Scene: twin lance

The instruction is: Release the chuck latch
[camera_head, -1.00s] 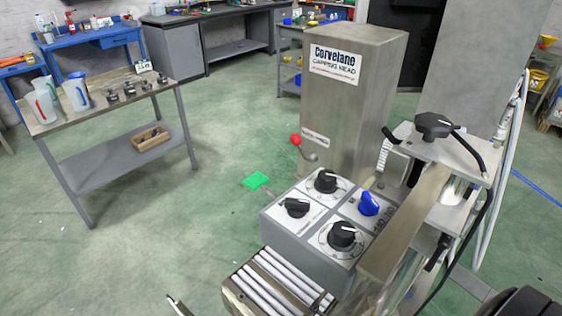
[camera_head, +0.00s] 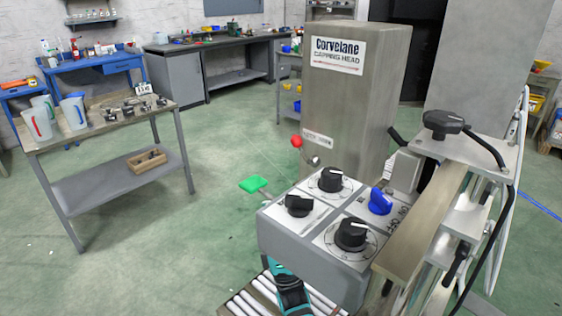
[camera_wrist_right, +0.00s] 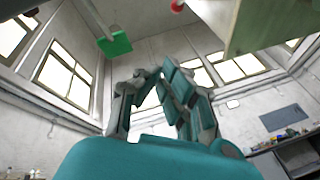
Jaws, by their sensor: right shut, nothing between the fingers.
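In the head view a lever with a red ball knob (camera_head: 296,141) sticks out low on the front of the capping head (camera_head: 350,100), beside a label too small to read. A green paddle (camera_head: 254,184) on a thin stem stands left of the control box. I cannot tell which part is the chuck latch. My right gripper (camera_wrist_right: 160,72), teal and grey, is shut and empty. In the head view its teal part (camera_head: 289,288) shows at the bottom, over the rollers in front of the control box. The paddle (camera_wrist_right: 115,44) and red knob (camera_wrist_right: 177,5) appear beyond it in the wrist view. My left gripper is out of view.
The control box (camera_head: 310,255) has several black knobs and a blue knob (camera_head: 380,201). A clamp-like frame with a black knob (camera_head: 445,122) and cables stands at the right. A table (camera_head: 110,180) with jugs is at the left. Green floor lies between.

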